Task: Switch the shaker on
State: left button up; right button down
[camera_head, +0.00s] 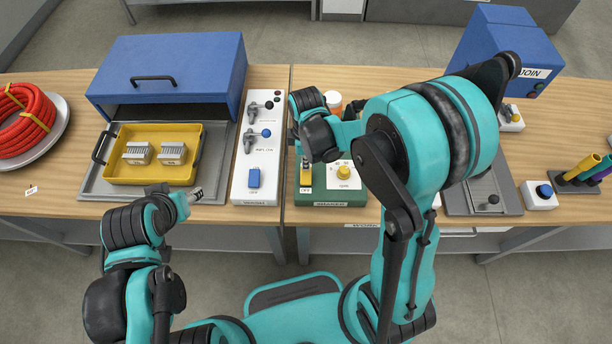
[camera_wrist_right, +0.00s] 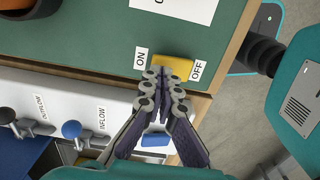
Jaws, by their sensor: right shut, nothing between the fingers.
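The shaker is a green box (camera_head: 325,204) in the middle of the bench, with a white dial plate and a yellow knob (camera_head: 343,172). Its yellow switch (camera_head: 306,178) shows at the left end of its top, above an OFF label. In the right wrist view the switch (camera_wrist_right: 174,67) lies between the ON label (camera_wrist_right: 140,58) and the OFF label (camera_wrist_right: 197,71). My right gripper (camera_wrist_right: 163,80) is shut and empty, its tips at the switch, nearer the ON side and covering part of it. I cannot tell whether they touch, or which way the switch is set. My left gripper (camera_head: 197,193) is near the bench's front edge.
A white valve panel (camera_head: 262,150) with levers and a blue button stands left of the shaker. Beyond it are a yellow tray (camera_head: 194,177) and a blue-hooded box (camera_head: 175,65). A blue JOIN machine (camera_head: 505,45) is at right.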

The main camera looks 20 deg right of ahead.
jog(key=shift+f+b, duration=0.75)
jog(key=shift+f, duration=0.15)
jog(key=shift+r, duration=0.1)
jog(key=shift+r+p, duration=2.65)
jog(key=shift+r, duration=0.85)
jog(key=shift+s+d+r+m+b, duration=0.1)
jog(key=shift+r+m+b, duration=0.05)
jog(key=shift+m+b, duration=0.15)
jog(key=s+d+r+m+t+b, duration=0.2)
jog(key=s+m+t+b, duration=0.1)
jog(key=s+m, duration=0.2)
jog(key=s+d+r+m+t+b, duration=0.2)
jog(key=s+r+m+t+b, duration=0.1)
jog(key=m, duration=0.6)
jog(key=shift+s+d+t+b, duration=0.25)
jog(key=shift+s+t+b, duration=0.35)
jog(key=shift+s, duration=0.45)
